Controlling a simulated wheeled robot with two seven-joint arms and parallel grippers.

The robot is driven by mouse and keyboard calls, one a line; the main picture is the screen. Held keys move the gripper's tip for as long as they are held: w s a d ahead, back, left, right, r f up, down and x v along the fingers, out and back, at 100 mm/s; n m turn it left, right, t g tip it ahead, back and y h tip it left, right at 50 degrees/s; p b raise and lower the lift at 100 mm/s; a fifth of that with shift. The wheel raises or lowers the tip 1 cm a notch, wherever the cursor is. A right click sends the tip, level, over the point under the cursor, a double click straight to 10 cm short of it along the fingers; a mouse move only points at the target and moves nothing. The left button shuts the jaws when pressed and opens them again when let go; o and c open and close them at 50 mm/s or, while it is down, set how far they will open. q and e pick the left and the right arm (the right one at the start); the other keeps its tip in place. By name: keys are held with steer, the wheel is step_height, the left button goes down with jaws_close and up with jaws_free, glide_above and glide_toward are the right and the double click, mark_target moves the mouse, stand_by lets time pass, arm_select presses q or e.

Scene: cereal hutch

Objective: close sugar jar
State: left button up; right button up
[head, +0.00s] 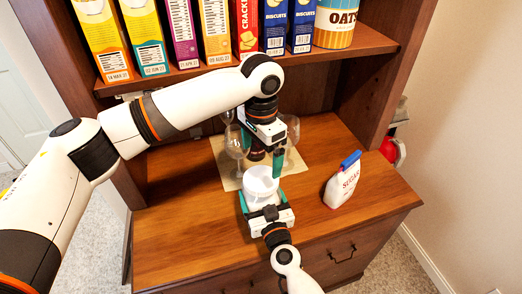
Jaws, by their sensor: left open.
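A white, translucent jar (260,181) stands upright near the front middle of the wooden counter. Its top shows a pale round rim, and I cannot make out a separate lid. My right gripper (262,199) comes from the front, with its teal fingers on both sides of the jar and closed against it. My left gripper (267,160) points down just above and behind the jar. It is open, and I see nothing held in it. Its arm hides part of the counter's back.
Clear glasses (236,143) stand on a beige mat (226,179) behind the jar. Cereal and biscuit boxes (214,30) and an oats canister (335,22) fill the shelf above. The counter's left is clear.

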mark_target(261, 178)
arm_select(q)
steer(key=shift+r+n, duration=0.1)
steer(key=shift+n, duration=0.4)
steer(key=shift+f, duration=4.05)
steer(key=c, duration=1)
steer(key=o, duration=1.1)
steer(key=shift+c, duration=0.2)
step_height(261, 178, up, 12)
